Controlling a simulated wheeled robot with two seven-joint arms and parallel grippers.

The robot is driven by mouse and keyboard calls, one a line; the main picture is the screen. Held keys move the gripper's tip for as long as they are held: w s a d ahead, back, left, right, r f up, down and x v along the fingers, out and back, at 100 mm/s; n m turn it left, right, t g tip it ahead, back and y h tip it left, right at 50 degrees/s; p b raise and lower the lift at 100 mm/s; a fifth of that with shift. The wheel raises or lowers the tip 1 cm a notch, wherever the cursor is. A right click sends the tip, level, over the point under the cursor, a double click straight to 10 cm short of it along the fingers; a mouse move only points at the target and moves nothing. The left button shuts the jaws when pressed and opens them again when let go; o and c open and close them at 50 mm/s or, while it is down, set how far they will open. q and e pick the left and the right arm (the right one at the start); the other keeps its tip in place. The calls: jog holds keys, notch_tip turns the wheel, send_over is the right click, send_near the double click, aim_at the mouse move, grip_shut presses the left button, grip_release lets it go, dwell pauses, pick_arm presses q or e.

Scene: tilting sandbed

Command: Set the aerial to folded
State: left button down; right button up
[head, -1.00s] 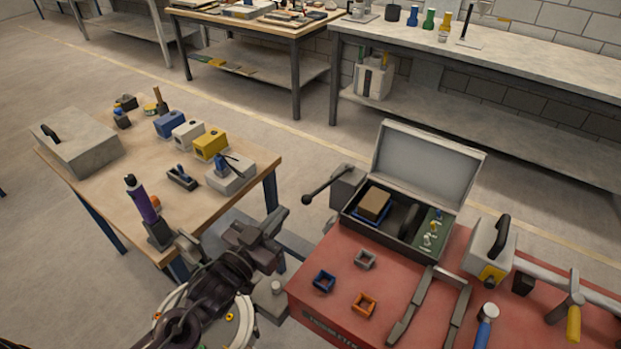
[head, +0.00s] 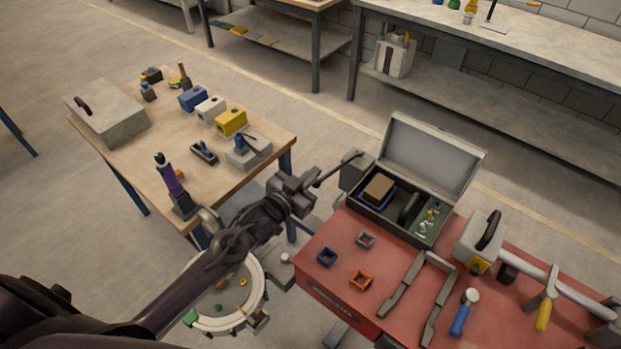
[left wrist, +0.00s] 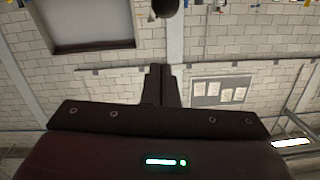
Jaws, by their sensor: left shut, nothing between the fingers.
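A dark rod (head: 338,169), which looks like the aerial, juts out to the left and slightly down from a grey block (head: 356,172) beside the open case. In the head view my left gripper (head: 308,189) is at the rod's outer end and hides its ball tip. I cannot tell whether they touch. In the left wrist view the shut, empty fingers (left wrist: 160,85) point up toward a dark round knob (left wrist: 165,7), cut by the top edge, with a gap in the picture. My right gripper is out of view.
The open grey case (head: 427,150) stands on the red bench (head: 330,250), with small square frames and tools nearby. A round sand tray (head: 258,285) lies below my left arm.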

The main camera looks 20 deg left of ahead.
pick_arm(q)
jog(key=shift+w+a+f+p, duration=0.1)
jog(key=shift+w+f+p, duration=0.1)
jog(key=shift+f, duration=0.8)
jog(key=shift+w+a+f+p, duration=0.1)
jog(key=shift+f+p, duration=0.1)
jog(key=shift+f, duration=0.8)
jog(key=f+b, duration=0.1)
jog(key=b, duration=0.1)
jog(key=s+f+t+b, duration=0.1)
jog(key=f+b, duration=0.1)
jog(key=b, duration=0.1)
jog(key=shift+a+f+b, duration=0.15)
jog(key=shift+f+b, duration=0.15)
